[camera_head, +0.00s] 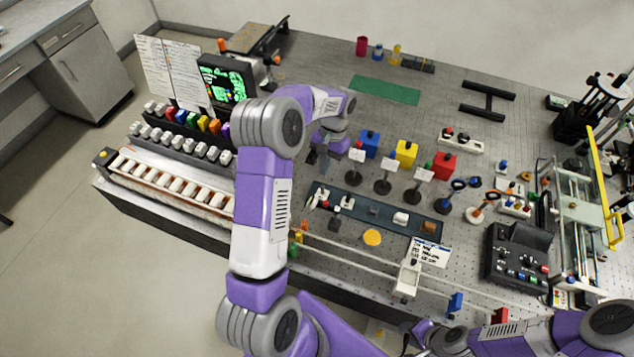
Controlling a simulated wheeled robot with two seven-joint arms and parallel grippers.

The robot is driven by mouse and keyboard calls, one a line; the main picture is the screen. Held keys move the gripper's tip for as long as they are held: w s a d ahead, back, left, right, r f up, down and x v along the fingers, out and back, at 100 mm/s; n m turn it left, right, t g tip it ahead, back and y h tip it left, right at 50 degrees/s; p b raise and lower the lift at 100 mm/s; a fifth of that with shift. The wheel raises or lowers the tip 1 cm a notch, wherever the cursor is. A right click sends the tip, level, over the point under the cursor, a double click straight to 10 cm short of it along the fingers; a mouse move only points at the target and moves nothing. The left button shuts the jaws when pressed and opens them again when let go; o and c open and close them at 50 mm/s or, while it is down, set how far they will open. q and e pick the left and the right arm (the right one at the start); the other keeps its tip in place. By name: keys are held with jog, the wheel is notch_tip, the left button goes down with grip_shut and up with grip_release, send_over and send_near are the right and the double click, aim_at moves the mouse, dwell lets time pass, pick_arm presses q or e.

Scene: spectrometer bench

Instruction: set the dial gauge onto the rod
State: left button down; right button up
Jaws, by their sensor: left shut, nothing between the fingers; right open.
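I cannot single out the dial gauge or its rod for certain at this size. A flat yellow disc (372,237) lies in front of the dark tray. My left gripper (313,160) is shut and empty above the bench, behind the dark tray and left of the coloured blocks. My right gripper (408,342) is open at the bottom edge, low in the picture and partly hidden by its arm.
A dark tray (375,213) holds small parts. Blue, yellow and red blocks (406,152) stand behind labelled round-based stands (383,186). A pale rail (350,259) runs along the front with a white carriage (407,277). A black control box (518,253) stands right. The green mat (385,90) is bare.

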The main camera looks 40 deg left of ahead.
pick_arm(q)
jog(key=shift+s+d+f+p, duration=0.1)
jog(key=shift+s+f, duration=0.4)
jog(key=shift+s, duration=0.25)
jog(key=shift+s+d+f+p, duration=0.15)
jog(key=shift+s+f, duration=0.3)
jog(key=shift+s, duration=0.3)
jog(key=shift+s+d+f+p, duration=0.1)
jog(key=shift+s+f, duration=0.4)
jog(key=shift+s, duration=0.25)
